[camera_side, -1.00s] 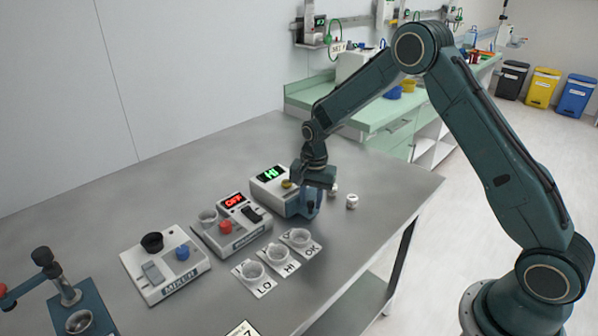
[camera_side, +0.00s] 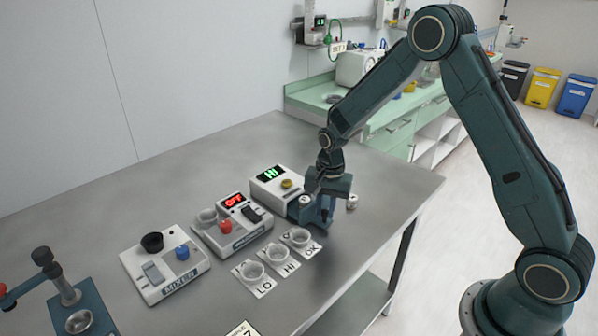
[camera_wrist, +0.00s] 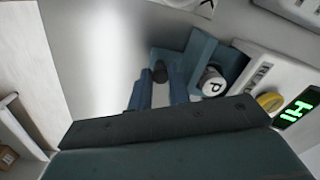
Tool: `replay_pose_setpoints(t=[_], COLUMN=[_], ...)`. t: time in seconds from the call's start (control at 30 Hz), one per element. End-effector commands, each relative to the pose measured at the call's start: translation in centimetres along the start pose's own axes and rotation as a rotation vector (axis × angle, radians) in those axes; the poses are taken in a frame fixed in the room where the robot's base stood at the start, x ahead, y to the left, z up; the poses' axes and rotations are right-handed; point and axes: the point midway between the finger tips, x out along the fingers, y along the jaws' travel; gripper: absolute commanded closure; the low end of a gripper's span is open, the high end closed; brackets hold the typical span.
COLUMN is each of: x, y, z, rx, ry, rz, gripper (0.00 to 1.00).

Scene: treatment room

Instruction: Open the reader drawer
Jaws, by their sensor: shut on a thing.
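The reader (camera_side: 277,188) is a white box with a green "HI" display and a yellow button; it also shows at the right of the wrist view (camera_wrist: 258,78). Its blue drawer (camera_wrist: 232,62) stands out from the front, open at the top. A white round piece with a dark letter (camera_wrist: 211,84) sits in the drawer; it also shows in the side view (camera_side: 304,200). My gripper (camera_wrist: 160,92) is shut on the dark drawer handle (camera_wrist: 159,70), its blue fingers on either side. In the side view my wrist hides part of the drawer.
Cups on LO, HI and OK cards (camera_side: 277,260) lie in front of the reader. A device showing "OFF" (camera_side: 232,225) and the mixer (camera_side: 166,268) stand to the left. The bench's right edge is near.

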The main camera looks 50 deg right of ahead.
Motion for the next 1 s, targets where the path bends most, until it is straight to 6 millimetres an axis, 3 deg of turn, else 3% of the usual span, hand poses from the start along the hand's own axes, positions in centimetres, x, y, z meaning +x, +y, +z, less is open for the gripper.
replay_pose_setpoints(t=[0.2, 0.57, 0.6, 1.0], x=[-0.1, -0.1, -0.1, -0.3], y=[1.8, 1.9, 1.9, 1.9], z=[0.9, 0.9, 0.9, 0.9], rx=[0.0, 0.001, 0.001, 0.001], ry=[0.0, 0.001, 0.001, 0.001], rz=[0.0, -0.002, -0.002, -0.001], gripper=[1.0, 1.0, 0.74, 0.72])
